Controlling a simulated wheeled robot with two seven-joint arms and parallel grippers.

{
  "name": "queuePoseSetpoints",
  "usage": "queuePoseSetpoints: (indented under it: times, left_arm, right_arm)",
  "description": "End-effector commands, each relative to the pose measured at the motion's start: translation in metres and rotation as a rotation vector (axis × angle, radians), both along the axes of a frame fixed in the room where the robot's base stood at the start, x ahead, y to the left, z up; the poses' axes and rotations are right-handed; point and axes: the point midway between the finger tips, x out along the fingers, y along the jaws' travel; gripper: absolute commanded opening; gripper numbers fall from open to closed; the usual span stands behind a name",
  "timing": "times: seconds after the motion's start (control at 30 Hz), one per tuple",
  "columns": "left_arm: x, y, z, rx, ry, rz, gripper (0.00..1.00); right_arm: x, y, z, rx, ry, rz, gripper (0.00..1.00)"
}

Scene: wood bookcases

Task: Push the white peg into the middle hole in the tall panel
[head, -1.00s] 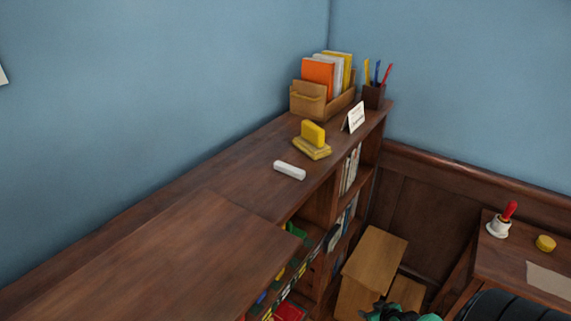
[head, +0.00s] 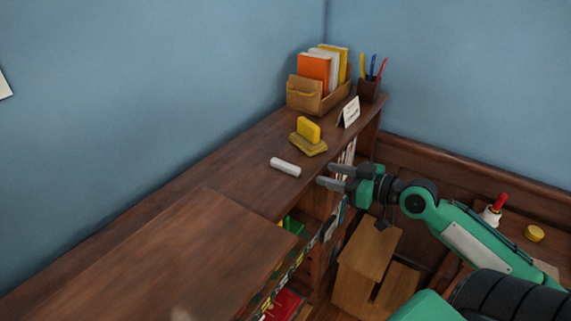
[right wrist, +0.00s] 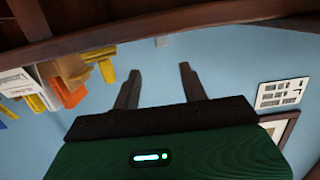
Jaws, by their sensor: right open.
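The white peg (head: 286,167) lies on its side on the brown bookcase top in the head view. My right gripper (head: 324,175) is open and empty, just right of the peg and apart from it, with its fingers pointing left toward it. In the right wrist view the two fingers (right wrist: 159,72) are spread. No tall panel with holes can be made out. My left gripper is out of view.
Behind the peg on the bookcase top (head: 215,180) stand a yellow sponge-like block (head: 309,131), a white card (head: 349,112), a wooden organizer (head: 307,97) and a pen cup (head: 370,90). A wooden stool (head: 370,250) is below my right arm. The near bookcase top is clear.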

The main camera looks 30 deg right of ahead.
Motion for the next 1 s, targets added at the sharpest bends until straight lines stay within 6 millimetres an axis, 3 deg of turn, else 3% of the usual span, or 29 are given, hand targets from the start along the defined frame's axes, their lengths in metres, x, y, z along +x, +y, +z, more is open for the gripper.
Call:
queuePoseSetpoints:
  times: [0.5, 0.8, 1.0]
  left_arm:
    - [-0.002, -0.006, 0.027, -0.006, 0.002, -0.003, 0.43]
    - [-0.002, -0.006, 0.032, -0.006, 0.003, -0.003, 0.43]
    - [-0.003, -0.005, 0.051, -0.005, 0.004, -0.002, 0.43]
  right_arm:
    - [0.051, 0.020, -0.006, 0.002, -0.001, -0.002, 0.44]
    - [0.063, 0.027, -0.010, 0.000, 0.001, -0.001, 0.44]
    - [0.080, 0.037, -0.009, 0.004, 0.000, -0.003, 0.44]
